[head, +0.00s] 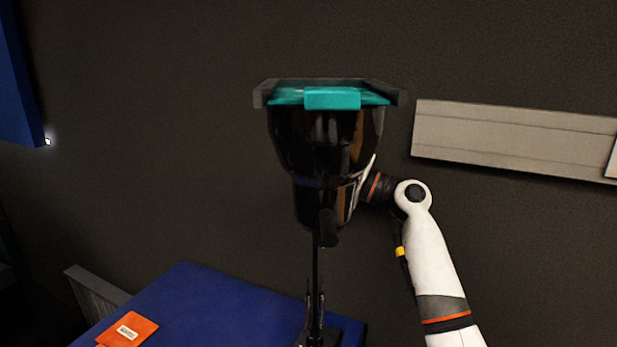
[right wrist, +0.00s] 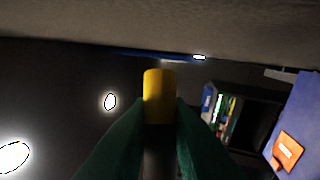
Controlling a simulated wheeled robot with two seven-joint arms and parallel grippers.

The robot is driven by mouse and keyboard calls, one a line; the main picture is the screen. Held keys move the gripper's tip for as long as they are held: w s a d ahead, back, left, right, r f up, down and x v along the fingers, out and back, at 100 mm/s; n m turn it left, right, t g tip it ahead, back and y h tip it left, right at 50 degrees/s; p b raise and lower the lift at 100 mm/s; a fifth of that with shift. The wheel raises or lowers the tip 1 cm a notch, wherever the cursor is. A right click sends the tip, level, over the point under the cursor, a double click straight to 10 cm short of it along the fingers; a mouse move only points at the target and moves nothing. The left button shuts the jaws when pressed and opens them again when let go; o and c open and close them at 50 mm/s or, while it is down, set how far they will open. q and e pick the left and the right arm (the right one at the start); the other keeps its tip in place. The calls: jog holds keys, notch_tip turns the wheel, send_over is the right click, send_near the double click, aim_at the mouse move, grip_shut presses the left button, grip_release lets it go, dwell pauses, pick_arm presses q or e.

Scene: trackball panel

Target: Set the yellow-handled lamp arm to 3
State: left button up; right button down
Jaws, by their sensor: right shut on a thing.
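In the right wrist view, the yellow handle (right wrist: 159,95) stands upright between the two green fingertips of my right gripper (right wrist: 160,112), which is shut on it. In the head view, a black lamp head (head: 322,150) with a teal top piece (head: 332,98) stands on a thin dark pole (head: 316,275). My right arm reaches in from the lower right to behind the lamp head, which hides the gripper and the yellow handle there. No scale or number 3 can be read. My left gripper is not in view.
A blue table (head: 215,300) lies below, with an orange card (head: 128,329) at its left; the card also shows in the right wrist view (right wrist: 288,150). A grey wall panel (head: 510,138) is at the right. An open dark cabinet (right wrist: 235,118) shows in the right wrist view.

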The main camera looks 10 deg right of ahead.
jog(key=shift+a+f+g, duration=0.1)
jog(key=shift+a+g, duration=0.05)
jog(key=shift+g, duration=0.25)
jog(key=c, duration=1.4)
grip_release()
jog(key=shift+o, duration=0.2)
jog(key=b+v, duration=0.3)
jog(key=v, duration=0.9)
jog(key=shift+f, duration=0.15)
